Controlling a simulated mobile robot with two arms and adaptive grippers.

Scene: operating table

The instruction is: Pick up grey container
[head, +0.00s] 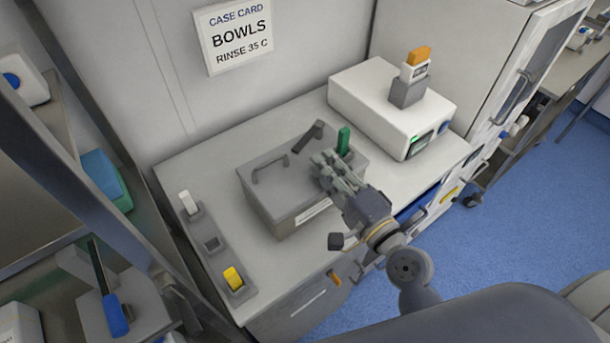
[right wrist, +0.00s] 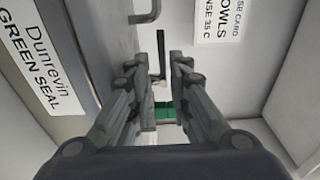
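A grey box-shaped container (head: 275,205) with a handle on its lid stands on the counter in the head view. Its side label, "Dunrevin GREEN SEAL" (right wrist: 40,65), shows in the right wrist view. My right gripper (head: 325,165) is over the right part of the container; its fingers hide part of the lid. In the right wrist view, the fingers (right wrist: 162,100) are apart. A green piece (head: 343,140) stands by the container's far right corner; it also shows between the fingertips (right wrist: 166,110), and I cannot tell whether they touch it. My left gripper is not in view.
A white device (head: 370,105) stands at the back right, bearing a stacked grey, white and orange piece. A grey rack (head: 222,262) with white and yellow pieces lies along the counter's left edge. A dark lever (head: 308,137) rises at the container's back. A sign reading "BOWLS" (head: 238,35) hangs behind.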

